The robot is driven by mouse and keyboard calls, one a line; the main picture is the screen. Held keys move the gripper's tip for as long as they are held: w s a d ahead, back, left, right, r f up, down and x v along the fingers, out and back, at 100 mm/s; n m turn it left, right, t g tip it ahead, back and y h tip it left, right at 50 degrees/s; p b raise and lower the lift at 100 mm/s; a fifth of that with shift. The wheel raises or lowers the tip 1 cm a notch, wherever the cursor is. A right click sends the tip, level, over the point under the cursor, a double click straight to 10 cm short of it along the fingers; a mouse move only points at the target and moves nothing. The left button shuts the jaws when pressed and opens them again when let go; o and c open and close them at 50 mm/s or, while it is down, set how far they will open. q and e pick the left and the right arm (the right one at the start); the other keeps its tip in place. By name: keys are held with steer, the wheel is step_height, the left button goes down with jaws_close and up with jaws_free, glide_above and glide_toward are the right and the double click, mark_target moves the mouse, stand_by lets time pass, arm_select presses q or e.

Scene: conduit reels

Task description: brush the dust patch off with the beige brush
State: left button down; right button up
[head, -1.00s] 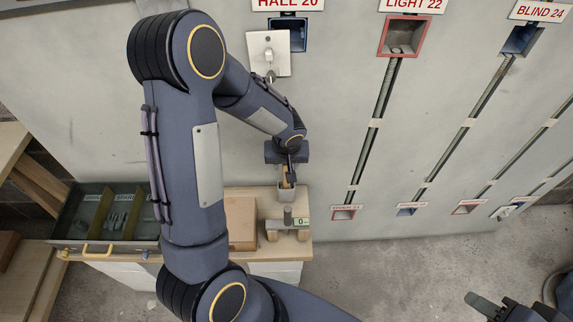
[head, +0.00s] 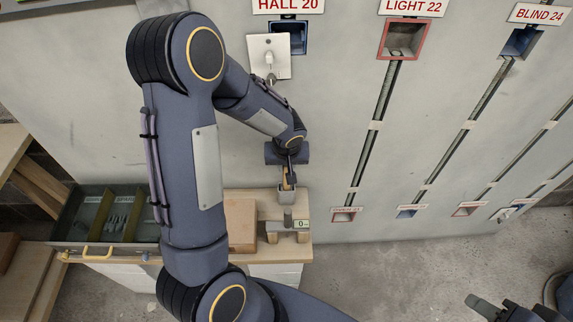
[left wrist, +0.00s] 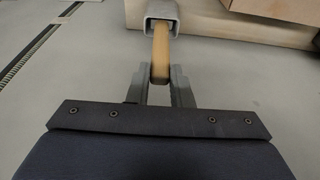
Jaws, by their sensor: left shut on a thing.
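My left gripper (left wrist: 162,80) is shut on the beige brush (left wrist: 160,50), whose pale wooden handle stands between the fingers in the left wrist view. The brush's other end goes into a grey square holder (left wrist: 160,12), so its bristles are hidden. In the head view the beige brush (head: 289,181) and the grey holder (head: 286,195) are small, at the back edge of the wooden bench. My right gripper (head: 497,305) is at the lower right corner, empty as far as it shows and far from the brush. I cannot make out a dust patch in either view.
A wooden block (head: 240,224) and a small stand with a display (head: 288,232) are on the bench near the holder. An open drawer (head: 100,250) with dividers is at the left. The grey wall panel (head: 330,130) with conduits and labelled boxes rises close behind.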

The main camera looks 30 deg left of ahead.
arm_select(q)
steer(key=shift+p+v, duration=0.35)
steer(key=shift+v, duration=0.45)
steer(key=shift+w+a+r+p, duration=0.1)
steer(key=shift+r+p, duration=1)
steer(key=shift+r, duration=0.7)
steer(key=shift+w+r+p, duration=0.1)
steer(key=shift+r+p, duration=0.95)
steer(key=shift+r, duration=0.7)
